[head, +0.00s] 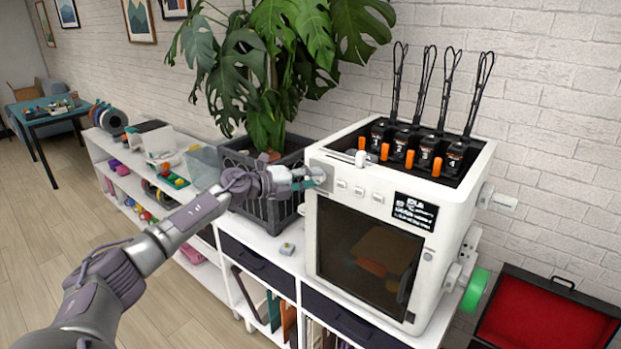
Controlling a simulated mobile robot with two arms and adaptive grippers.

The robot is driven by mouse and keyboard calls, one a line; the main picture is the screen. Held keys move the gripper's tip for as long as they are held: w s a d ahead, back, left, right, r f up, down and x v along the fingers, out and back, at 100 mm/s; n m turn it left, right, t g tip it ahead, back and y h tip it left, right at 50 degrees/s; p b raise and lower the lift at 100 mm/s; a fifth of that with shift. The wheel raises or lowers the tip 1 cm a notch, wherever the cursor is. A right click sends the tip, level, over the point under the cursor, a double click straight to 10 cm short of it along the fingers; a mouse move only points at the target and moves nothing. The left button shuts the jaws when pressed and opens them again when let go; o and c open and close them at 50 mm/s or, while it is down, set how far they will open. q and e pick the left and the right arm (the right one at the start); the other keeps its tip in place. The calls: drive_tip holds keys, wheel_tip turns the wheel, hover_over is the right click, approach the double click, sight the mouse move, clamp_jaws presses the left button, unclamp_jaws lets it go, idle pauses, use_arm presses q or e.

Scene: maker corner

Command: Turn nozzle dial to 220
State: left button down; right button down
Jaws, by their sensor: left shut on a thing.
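The white 3D printer (458,215) stands on the white shelf unit, its front facing me. My left gripper (318,178) is at the printer's upper left front corner, shut on what looks like the nozzle dial; the fingers hide most of it, and I cannot read its setting. To the right of the gripper, small white buttons (359,191) run along the front panel. A dark display (415,211) with white text sits further right; its text is too small to read. My right gripper is not in view.
A potted plant (285,65) in a dark planter (262,213) stands close behind my left arm. A green spool (475,291) hangs at the printer's right side, near an open red-lined case (545,318).

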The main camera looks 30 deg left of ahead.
use_arm(q)
drive_tip(key=shift+d+f, duration=0.1)
drive_tip(key=c, duration=0.8)
unclamp_jaws()
drive_tip(key=shift+s, duration=0.1)
drive_tip(key=shift+v, duration=5.95)
